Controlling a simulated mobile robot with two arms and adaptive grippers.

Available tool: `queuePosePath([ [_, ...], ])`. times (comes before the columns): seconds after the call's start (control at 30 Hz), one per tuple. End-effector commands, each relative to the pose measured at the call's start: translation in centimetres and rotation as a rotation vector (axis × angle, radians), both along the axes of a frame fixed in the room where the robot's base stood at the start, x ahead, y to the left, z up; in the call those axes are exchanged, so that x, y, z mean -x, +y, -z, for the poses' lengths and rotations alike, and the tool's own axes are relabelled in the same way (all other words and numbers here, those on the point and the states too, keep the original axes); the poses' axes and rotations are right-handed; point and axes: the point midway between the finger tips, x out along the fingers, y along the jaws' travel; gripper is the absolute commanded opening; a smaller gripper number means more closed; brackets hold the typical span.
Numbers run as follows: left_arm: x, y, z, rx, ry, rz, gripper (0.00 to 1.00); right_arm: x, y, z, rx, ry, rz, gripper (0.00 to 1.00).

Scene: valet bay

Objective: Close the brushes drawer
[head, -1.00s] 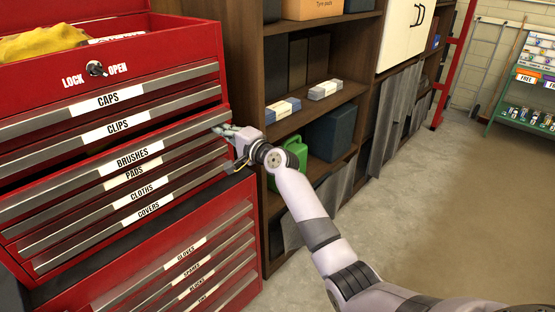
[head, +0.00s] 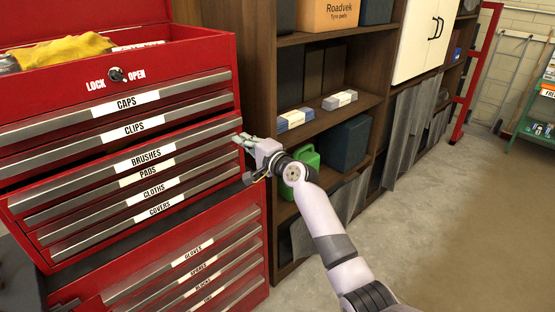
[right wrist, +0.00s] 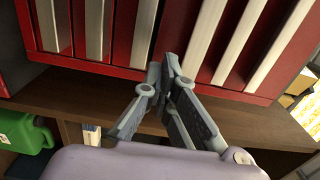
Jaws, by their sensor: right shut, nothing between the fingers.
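The brushes drawer (head: 146,158) is in the red tool chest in the head view, below the clips drawer (head: 130,129). It stands out from the chest, with a dark gap above its front. It partly overhangs the pads drawer (head: 148,176). My right gripper (head: 240,138) is shut and empty at the right end of the brushes drawer's front; I cannot tell whether it touches. In the right wrist view its fingertips (right wrist: 160,72) meet close to the red drawer fronts with pale trim strips. My left gripper is not in view.
A wooden shelf unit (head: 310,130) stands right of the chest, holding a green can (head: 307,157) and boxes close behind my right wrist. A lower red chest (head: 230,270) is below. The concrete floor (head: 440,200) at the right is clear.

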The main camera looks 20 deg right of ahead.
Motion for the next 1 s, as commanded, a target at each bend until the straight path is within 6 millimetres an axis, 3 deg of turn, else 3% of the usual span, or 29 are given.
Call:
queuePosePath([
  [0.23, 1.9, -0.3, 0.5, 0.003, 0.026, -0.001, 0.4, 2.2, -0.8, 0.2, 0.001, 0.001, 0.0, 0.0],
  [0.53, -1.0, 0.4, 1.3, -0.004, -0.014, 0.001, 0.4, 6.4, -2.4, 0.3, 0.001, -0.001, 0.001, 0.0],
  [0.7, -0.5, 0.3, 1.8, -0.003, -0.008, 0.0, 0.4, 8.4, -3.2, 0.2, 0.0, 0.0, 0.001, 0.0],
  [1.0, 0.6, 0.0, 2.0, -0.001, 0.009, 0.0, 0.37, 9.3, -3.5, 0.3, 0.001, 0.004, 0.001, 0.0],
])
